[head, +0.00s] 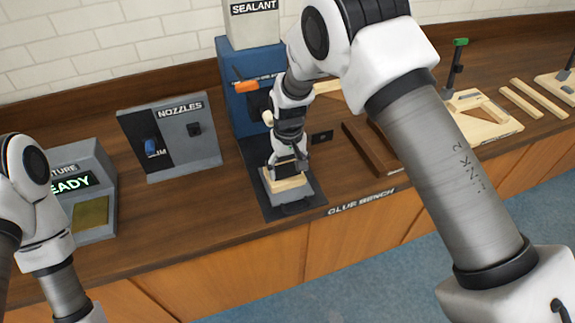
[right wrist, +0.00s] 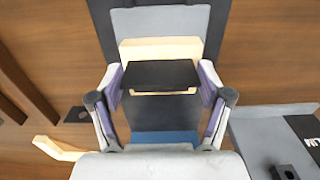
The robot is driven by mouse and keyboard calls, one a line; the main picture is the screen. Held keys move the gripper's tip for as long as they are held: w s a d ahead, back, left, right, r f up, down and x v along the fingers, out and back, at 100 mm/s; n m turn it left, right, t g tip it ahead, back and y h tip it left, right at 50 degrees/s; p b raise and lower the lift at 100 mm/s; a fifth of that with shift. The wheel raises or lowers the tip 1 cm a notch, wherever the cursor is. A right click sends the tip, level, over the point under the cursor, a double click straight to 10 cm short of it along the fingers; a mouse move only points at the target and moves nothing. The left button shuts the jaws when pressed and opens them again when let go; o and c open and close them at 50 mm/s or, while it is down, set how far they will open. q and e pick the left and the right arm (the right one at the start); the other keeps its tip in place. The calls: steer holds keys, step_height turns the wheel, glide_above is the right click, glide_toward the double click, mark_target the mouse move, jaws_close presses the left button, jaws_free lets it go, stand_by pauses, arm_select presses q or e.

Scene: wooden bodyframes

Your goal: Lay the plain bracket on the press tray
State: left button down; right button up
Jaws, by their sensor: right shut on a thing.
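The plain bracket (head: 286,183) is a pale wooden piece at the blue sealant press. It also shows in the right wrist view (right wrist: 160,48), where a dark flat block hides its middle. My right gripper (head: 285,170) points down and is shut on the bracket, with its fingers on either side in the right wrist view (right wrist: 161,82). I cannot tell whether bracket and tray touch. My left gripper is out of view.
The blue sealant press (head: 233,88) rises close behind my right gripper. A nozzle stand (head: 190,150) and a grey fixture box (head: 98,170) with a lit display stand to the left. A brown wooden piece (head: 362,152) and pale strips (head: 520,100) lie to the right.

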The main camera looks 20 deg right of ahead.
steer(key=shift+w+a+f, duration=0.1)
steer(key=shift+w+f, duration=0.1)
steer(key=shift+f, duration=0.1)
stand_by(0.5)
steer(key=o, duration=1.3)
steer(key=shift+r, duration=0.1)
step_height(320, 180, up, 12)
